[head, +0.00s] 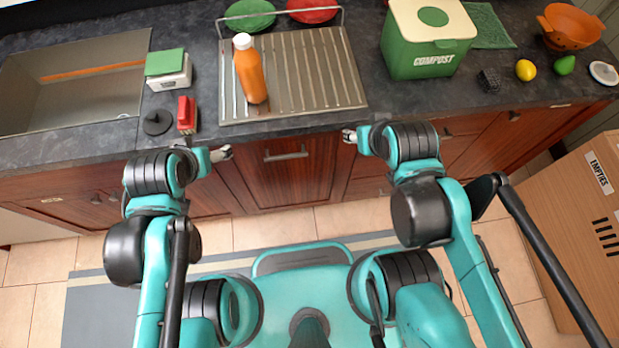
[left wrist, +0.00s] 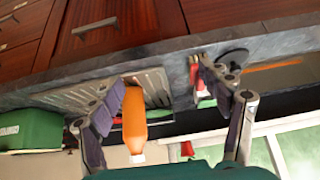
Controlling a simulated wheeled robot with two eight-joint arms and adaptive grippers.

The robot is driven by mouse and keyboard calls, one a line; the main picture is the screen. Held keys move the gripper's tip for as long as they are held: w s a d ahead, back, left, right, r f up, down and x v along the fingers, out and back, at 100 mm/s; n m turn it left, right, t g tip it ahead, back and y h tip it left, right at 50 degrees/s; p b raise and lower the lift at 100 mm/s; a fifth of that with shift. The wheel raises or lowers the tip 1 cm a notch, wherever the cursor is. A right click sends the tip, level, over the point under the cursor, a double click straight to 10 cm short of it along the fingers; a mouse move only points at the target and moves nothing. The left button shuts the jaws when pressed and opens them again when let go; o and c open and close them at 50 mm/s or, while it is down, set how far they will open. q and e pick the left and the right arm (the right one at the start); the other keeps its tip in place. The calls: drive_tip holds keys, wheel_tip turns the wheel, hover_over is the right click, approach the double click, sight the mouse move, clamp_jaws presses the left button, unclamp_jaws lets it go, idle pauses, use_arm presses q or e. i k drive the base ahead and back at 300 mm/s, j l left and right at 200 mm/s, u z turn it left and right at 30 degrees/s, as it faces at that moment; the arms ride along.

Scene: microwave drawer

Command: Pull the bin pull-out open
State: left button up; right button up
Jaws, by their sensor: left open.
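A reddish wooden front (head: 290,178) with a horizontal metal bar handle (head: 287,152) sits below the counter, between my two grippers. I take it as the bin pull-out; it looks flush with its neighbours. My left gripper (head: 221,153) is left of the handle, apart from it, near the counter edge. In the left wrist view my left gripper (left wrist: 160,78) has its fingers wide apart with nothing held, and a bar handle (left wrist: 95,27) shows at the upper left. My right gripper (head: 349,135) is right of the front, at the counter edge; its jaw opening is too small to judge.
The counter edge (head: 300,122) overhangs the fronts. On it stand a drainer (head: 310,75) with an orange bottle (head: 250,70), a red item (head: 186,114) and a compost bin (head: 428,40). Floor before the front is clear.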

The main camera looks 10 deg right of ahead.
sight(308, 170)
drive_tip(key=k, duration=1)
